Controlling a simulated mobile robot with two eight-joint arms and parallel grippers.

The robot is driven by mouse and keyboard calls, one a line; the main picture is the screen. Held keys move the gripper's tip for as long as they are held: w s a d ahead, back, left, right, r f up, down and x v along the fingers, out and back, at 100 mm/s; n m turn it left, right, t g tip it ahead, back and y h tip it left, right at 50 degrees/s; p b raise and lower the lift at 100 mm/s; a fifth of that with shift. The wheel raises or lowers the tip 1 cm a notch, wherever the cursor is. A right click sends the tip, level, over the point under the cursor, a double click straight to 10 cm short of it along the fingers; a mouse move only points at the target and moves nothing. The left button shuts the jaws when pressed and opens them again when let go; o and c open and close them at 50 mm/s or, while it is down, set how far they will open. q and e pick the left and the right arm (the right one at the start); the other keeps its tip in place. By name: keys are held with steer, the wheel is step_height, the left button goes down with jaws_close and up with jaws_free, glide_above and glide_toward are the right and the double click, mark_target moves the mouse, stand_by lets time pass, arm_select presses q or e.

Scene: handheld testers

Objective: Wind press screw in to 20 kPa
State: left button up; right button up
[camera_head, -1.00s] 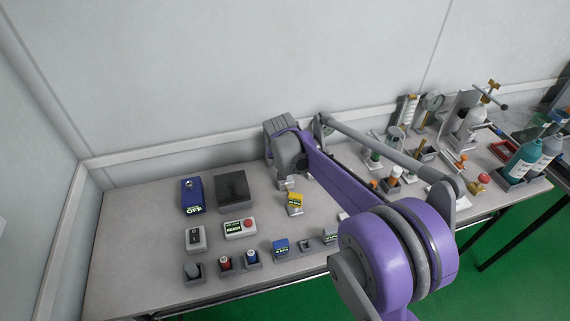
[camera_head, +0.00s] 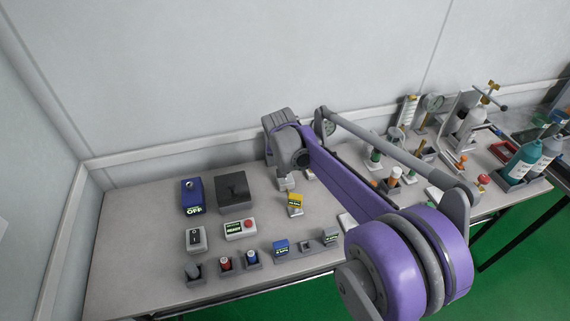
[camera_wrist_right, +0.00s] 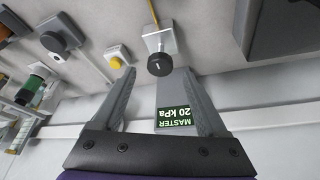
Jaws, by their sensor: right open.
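In the right wrist view, a black round knob (camera_wrist_right: 160,64) with a pale mark sits on a small white-grey block, just beyond my right fingertips. I cannot tell for sure that it is the press screw. My right gripper (camera_wrist_right: 156,77) is open, its fingers apart on either side of a grey unit. That unit's green display (camera_wrist_right: 175,117) reads "MASTER 20 kPa", upside down in this view. I see no contact with the knob. In the head view, my right gripper (camera_head: 286,182) points down at the back of the bench, and my arm hides what is behind it.
Beside the knob stand a yellow button (camera_wrist_right: 116,62) and another black knob (camera_wrist_right: 54,41). On the bench are a blue box (camera_head: 193,196) reading OFF, a dark box (camera_head: 232,189), a yellow tester (camera_head: 295,202), and bottles (camera_head: 520,160) at right.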

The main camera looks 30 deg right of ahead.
steer(key=v, duration=0.8)
steer(key=shift+p, duration=0.35)
steer(key=shift+r, duration=0.15)
steer(key=s+a+f+n+y+p, duration=0.1)
steer(key=s+a+n+p, duration=0.2)
steer(key=s, duration=0.9)
steer(key=s+a+f+n+t+y+p, duration=0.1)
steer(key=s+a+n+p, duration=0.3)
steer(key=s+a, duration=0.5)
steer(key=s+f, duration=0.1)
steer(key=s, duration=0.3)
steer(key=shift+s+t+y, duration=0.25)
steer(key=shift+t+y, duration=0.05)
steer(key=shift+y, duration=0.1)
